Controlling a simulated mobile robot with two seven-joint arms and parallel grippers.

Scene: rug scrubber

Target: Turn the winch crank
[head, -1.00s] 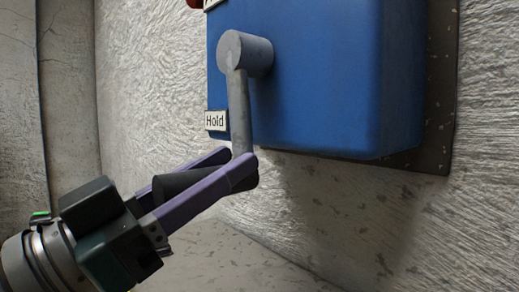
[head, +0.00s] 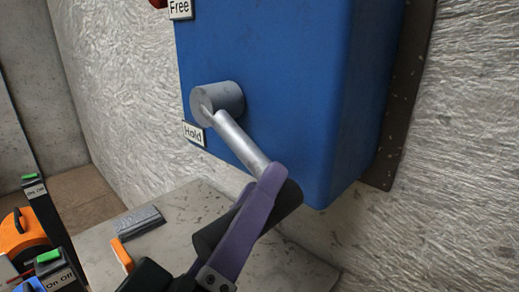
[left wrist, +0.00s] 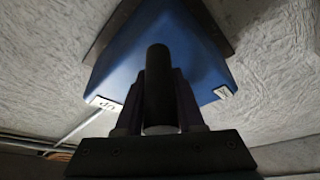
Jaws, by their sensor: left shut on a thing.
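The blue winch box (head: 290,80) is fixed to the wall; it also shows in the left wrist view (left wrist: 200,58). Its crank has a grey hub (head: 217,103), a grey arm (head: 240,142) slanting down to the right, and a black handle (head: 288,206). My left gripper (head: 262,187) has purple fingers on both sides of the black handle and is shut on it. In the left wrist view the handle (left wrist: 158,85) lies between the fingers. A "Free" label (head: 180,9) and a "Hold" label (head: 194,134) sit at the box's left edge. My right gripper is not in view.
Below the box is a pale grey surface (head: 170,240) with a grey block (head: 139,221) on it. At the lower left are an orange object (head: 20,234) and black panels with green "On Off" switches (head: 48,257). The textured wall stands close behind.

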